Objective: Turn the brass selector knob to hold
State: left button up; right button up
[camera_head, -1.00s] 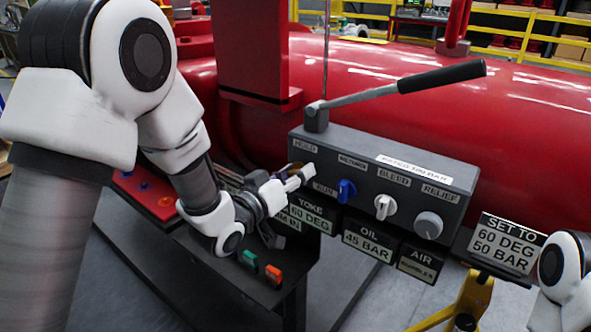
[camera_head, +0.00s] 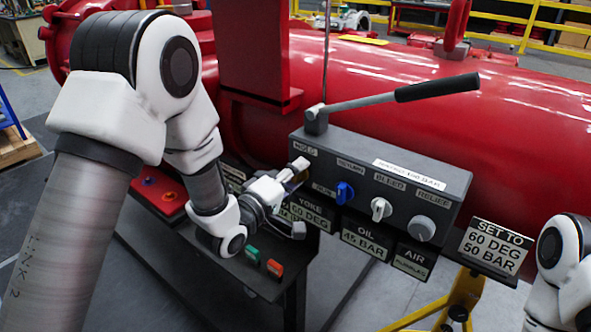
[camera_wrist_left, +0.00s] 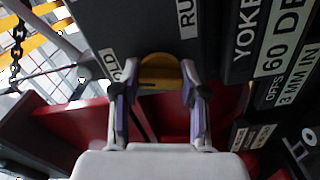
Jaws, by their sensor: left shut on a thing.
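The brass selector knob (camera_wrist_left: 160,72) is on the end of the grey control box (camera_head: 385,175), between the HOLD and RUN labels. In the left wrist view it sits between the two finger pads of my left gripper (camera_wrist_left: 158,100), which is shut on it. The fingers hide its sides, so its exact pointing is unclear. In the head view the gripper (camera_head: 296,172) reaches the box's left end and mostly covers the knob. The HOLD label (camera_head: 305,149) is just above, and the RUN label (camera_head: 323,189) to the lower right. My right gripper is out of view.
On the box are a blue knob (camera_head: 345,193), a white knob (camera_head: 380,208), a grey round knob (camera_head: 422,228) and a black-handled lever (camera_head: 437,87). Green (camera_head: 252,256) and orange (camera_head: 273,268) buttons sit below my left wrist. A red cylinder (camera_head: 400,80) lies behind.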

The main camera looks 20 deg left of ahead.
pick_arm(q)
jog(key=shift+r+n+p, duration=0.1)
jog(key=shift+n+p, duration=0.35)
jog(key=shift+n, duration=0.75)
jog(key=o, duration=1.2)
jog(key=shift+w, duration=0.1)
jog(key=shift+c, duration=0.2)
jog(key=v, duration=0.7)
jog(key=shift+s, duration=0.25)
jog(key=shift+a, duration=0.1)
